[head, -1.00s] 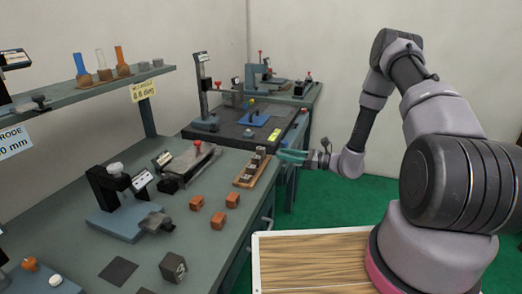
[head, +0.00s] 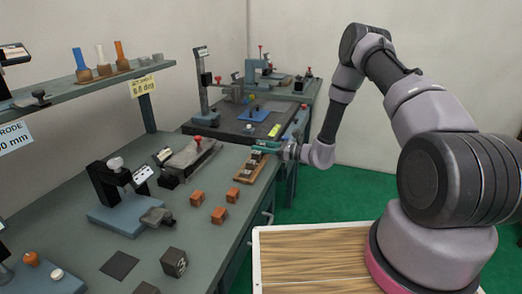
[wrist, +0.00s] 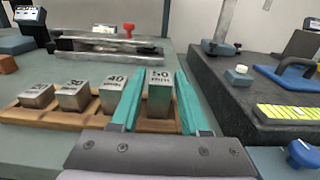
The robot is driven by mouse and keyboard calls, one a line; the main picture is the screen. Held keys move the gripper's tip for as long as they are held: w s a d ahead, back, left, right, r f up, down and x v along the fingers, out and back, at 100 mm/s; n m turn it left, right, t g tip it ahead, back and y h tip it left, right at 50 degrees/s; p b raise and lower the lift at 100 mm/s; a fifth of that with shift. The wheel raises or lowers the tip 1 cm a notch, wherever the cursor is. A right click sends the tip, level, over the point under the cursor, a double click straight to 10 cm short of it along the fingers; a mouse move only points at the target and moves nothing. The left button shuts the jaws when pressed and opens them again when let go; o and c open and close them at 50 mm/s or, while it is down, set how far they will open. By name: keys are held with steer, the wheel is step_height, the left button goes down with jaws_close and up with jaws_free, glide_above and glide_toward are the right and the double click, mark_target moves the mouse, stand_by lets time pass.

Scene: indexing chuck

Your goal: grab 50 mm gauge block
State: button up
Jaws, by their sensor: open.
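The 50 mm gauge block (wrist: 159,95) is a grey metal block marked 50. It stands upright at the right end of a wooden rack (wrist: 70,121), beside shorter blocks marked 40 (wrist: 113,92), 30 (wrist: 73,96) and 20 (wrist: 37,95). My gripper (wrist: 158,100) has teal fingers, open, one on each side of the 50 mm block in the wrist view. I cannot tell whether they touch it. In the head view my gripper (head: 268,146) is over the far end of the rack (head: 251,172) and partly hides the blocks.
A dark surface plate (wrist: 225,90) lies right of the rack, with a blue tool and a yellow-green strip (wrist: 297,112) on it. A vise-like fixture (head: 190,155) is left of the rack. Orange-brown blocks (head: 218,215) lie nearer on the bench.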

jaws_close()
